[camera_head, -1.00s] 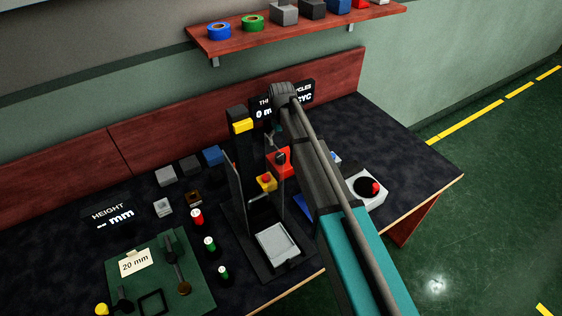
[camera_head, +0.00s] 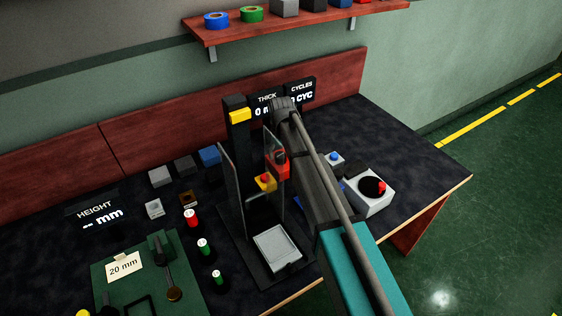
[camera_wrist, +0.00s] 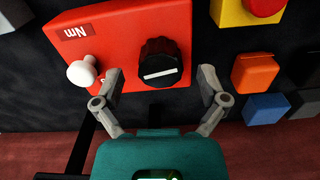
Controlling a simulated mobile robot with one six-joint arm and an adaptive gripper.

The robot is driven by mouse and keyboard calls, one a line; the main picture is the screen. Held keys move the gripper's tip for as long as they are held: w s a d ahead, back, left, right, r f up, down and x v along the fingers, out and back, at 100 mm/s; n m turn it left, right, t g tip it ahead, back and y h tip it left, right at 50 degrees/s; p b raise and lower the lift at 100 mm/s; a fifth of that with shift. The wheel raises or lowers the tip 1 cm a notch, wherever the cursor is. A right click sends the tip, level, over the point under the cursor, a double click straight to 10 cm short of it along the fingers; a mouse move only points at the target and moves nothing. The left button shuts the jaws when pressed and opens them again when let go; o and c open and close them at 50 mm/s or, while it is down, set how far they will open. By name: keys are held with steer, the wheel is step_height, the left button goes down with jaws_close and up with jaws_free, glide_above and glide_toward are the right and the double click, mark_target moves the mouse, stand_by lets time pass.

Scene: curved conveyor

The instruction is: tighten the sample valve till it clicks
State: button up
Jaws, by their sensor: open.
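A red box (camera_wrist: 120,40) with an "Nm" label carries a black round knob (camera_wrist: 160,62) with a white mark, seen in the wrist view. I take this knob for the sample valve. A white knob (camera_wrist: 82,71) sits on the same box to its left. My gripper (camera_wrist: 163,76) is open, with one finger to each side of the black knob and no clear contact. I cannot tell how deep the fingers reach around it. In the head view the red box (camera_head: 283,172) shows only partly behind my arm, and my gripper is mostly hidden.
A press-like frame with a grey plate (camera_head: 277,248) stands left of my arm. A yellow box with a red button (camera_head: 265,182) is beside the red box. Displays (camera_head: 283,100) stand behind.

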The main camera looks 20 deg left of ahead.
steer(key=shift+f+b, duration=0.7)
steer(key=shift+f, duration=0.25)
steer(key=c, duration=1.1)
steer(key=shift+c, duration=0.2)
steer(key=shift+s+m, duration=0.1)
steer(key=shift+m, duration=1.9)
